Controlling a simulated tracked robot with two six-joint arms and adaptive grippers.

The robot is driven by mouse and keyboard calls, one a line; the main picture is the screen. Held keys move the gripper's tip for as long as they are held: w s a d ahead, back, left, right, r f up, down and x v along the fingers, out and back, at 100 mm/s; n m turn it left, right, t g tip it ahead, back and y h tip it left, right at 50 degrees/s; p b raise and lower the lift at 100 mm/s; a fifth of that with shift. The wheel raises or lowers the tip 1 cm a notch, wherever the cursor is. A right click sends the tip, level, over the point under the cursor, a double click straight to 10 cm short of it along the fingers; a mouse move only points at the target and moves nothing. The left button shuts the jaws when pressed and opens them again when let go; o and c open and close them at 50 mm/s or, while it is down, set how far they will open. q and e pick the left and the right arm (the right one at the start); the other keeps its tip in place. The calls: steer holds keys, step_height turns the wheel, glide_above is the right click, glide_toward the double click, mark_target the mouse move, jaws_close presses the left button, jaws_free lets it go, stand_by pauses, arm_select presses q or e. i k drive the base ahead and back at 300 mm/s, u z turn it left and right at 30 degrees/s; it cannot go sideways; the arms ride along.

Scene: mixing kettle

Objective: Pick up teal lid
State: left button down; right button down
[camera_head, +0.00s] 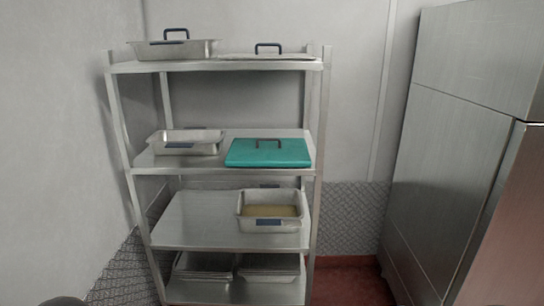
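The teal lid (268,153) lies flat on the second shelf from the top of a metal rack, towards the right side. A dark handle (268,144) stands up from the middle of its top. Neither of my grippers can be made out in the head view, and nothing is touching the lid.
The metal rack (190,215) has several shelves. An open metal pan (185,142) stands left of the lid. A pan with yellowish contents (270,211) is below. A handled pan (175,49) and a grey lid (265,56) are on top. A steel cabinet (450,150) stands right.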

mark_target(243, 152)
steer(key=u, duration=0.6)
steer(key=i, duration=1.85)
steer(key=z, duration=0.15)
